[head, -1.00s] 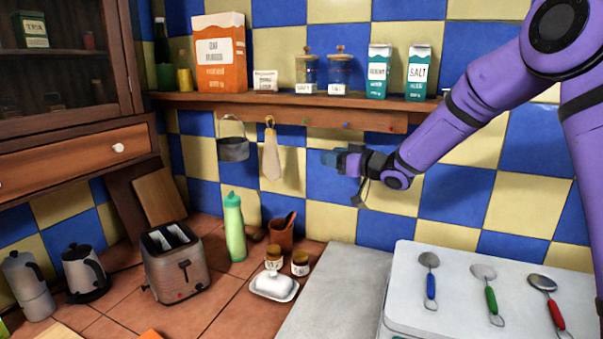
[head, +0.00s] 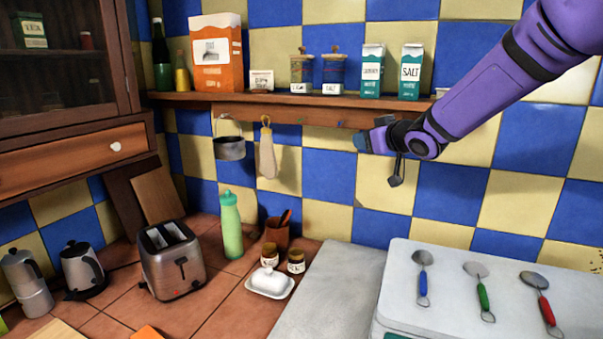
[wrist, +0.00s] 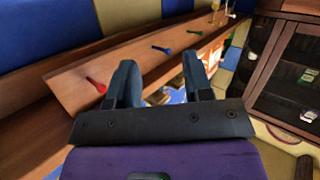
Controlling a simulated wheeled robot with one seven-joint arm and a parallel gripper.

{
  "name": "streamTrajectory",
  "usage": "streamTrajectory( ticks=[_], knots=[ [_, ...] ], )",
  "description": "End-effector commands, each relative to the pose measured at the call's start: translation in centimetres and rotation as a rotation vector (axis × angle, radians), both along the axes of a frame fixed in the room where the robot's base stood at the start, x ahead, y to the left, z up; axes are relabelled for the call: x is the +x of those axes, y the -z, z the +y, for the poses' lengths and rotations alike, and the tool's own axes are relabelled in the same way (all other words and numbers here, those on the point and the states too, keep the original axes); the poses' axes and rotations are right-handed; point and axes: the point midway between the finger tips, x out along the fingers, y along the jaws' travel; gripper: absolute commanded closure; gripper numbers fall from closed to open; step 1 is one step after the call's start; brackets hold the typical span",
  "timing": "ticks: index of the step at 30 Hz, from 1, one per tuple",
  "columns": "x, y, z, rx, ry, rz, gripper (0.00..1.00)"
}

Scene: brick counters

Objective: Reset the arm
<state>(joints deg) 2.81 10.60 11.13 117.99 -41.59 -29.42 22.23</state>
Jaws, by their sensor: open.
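My purple arm reaches in from the upper right in the head view. My gripper (head: 362,138) is in the air just below the wooden shelf's peg rail, in front of the tiled wall, and points left. In the wrist view my gripper (wrist: 157,85) shows two blue fingers spread apart with nothing between them. The peg rail (wrist: 130,75) with red, green and blue pegs runs close by the fingers.
The shelf (head: 300,99) carries boxes, jars and cartons. A pan (head: 230,147) and a cloth mitt (head: 267,155) hang from the rail. Below are a toaster (head: 172,260), a green bottle (head: 231,225) and a butter dish (head: 270,283). Several utensils lie on a white surface (head: 450,300) at right.

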Motion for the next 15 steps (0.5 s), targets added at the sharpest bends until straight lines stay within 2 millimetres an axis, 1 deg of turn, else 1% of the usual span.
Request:
streamTrajectory(
  ticks=[1, 5, 6, 8, 9, 11, 12, 14, 15],
  knots=[
    [-1.3, -1.1, -1.1, -0.026, 0.05, 0.013, 0.54],
    [-4.9, -2.6, -4.3, -0.09, 0.186, 0.078, 0.54],
    [-6.2, -3.0, -5.2, -0.105, 0.224, 0.101, 0.54],
    [-8.2, -3.4, -6.6, -0.125, 0.281, 0.139, 0.54],
    [-9.6, -3.6, -7.5, -0.137, 0.317, 0.166, 0.54],
    [-11.8, -3.8, -8.7, -0.15, 0.368, 0.21, 0.54],
    [-13.3, -3.9, -9.5, -0.159, 0.399, 0.239, 0.54],
    [-15.7, -3.9, -10.6, -0.166, 0.442, 0.287, 0.54],
    [-17.4, -3.8, -11.2, -0.171, 0.468, 0.321, 0.54]
  ],
)
